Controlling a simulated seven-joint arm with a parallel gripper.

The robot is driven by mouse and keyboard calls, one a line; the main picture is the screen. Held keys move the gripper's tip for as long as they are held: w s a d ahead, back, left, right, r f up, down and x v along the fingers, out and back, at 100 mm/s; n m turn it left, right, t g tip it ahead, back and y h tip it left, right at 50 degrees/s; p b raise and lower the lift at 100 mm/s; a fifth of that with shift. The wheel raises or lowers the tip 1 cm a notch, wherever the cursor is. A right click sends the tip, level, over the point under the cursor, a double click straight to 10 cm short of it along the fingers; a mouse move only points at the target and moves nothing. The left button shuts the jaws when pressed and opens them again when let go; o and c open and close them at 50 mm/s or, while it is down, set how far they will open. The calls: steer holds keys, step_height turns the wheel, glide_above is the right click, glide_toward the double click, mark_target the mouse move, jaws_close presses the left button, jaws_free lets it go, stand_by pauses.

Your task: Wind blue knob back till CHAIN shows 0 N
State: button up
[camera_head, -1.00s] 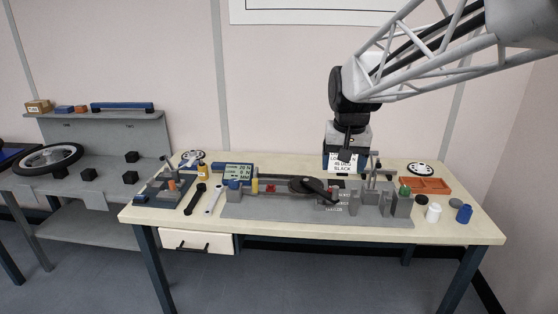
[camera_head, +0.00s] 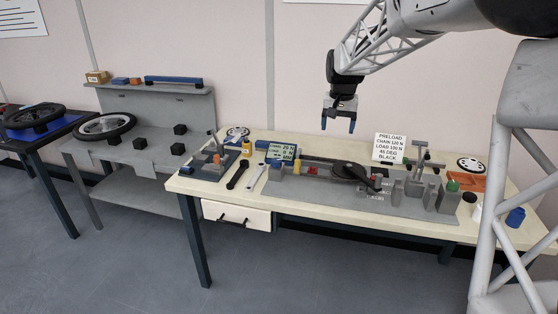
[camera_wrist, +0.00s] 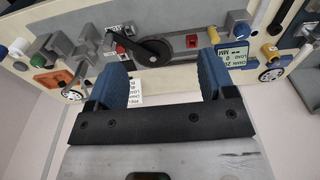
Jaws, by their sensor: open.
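The blue knob (camera_head: 274,163) sits at the left end of the grey fixture (camera_head: 330,190), just in front of the readout (camera_head: 281,151). The readout shows CHAIN at what looks like 20 N and LOAD 0 N; the digits are small.
A black crank arm (camera_head: 352,172) and upright grey blocks stand on the fixture right of the knob. A yellow cylinder (camera_head: 297,167) is close beside the knob. Two wrenches lie left, including a black one (camera_head: 238,175). A white placard (camera_head: 389,149) stands behind.

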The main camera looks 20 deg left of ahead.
steer(key=w+a+f, duration=0.8)
steer(key=w+a, duration=0.3)
steer(key=a, duration=0.1)
steer(key=g, duration=0.1)
glide_above(276, 160)
step_height(276, 160, down, 12)
steer(key=shift+w+r, duration=0.15)
steer(key=shift+r, duration=0.1)
steer(key=shift+f, duration=3.85)
steer(key=c, duration=0.9)
steer(key=shift+n, duration=0.3)
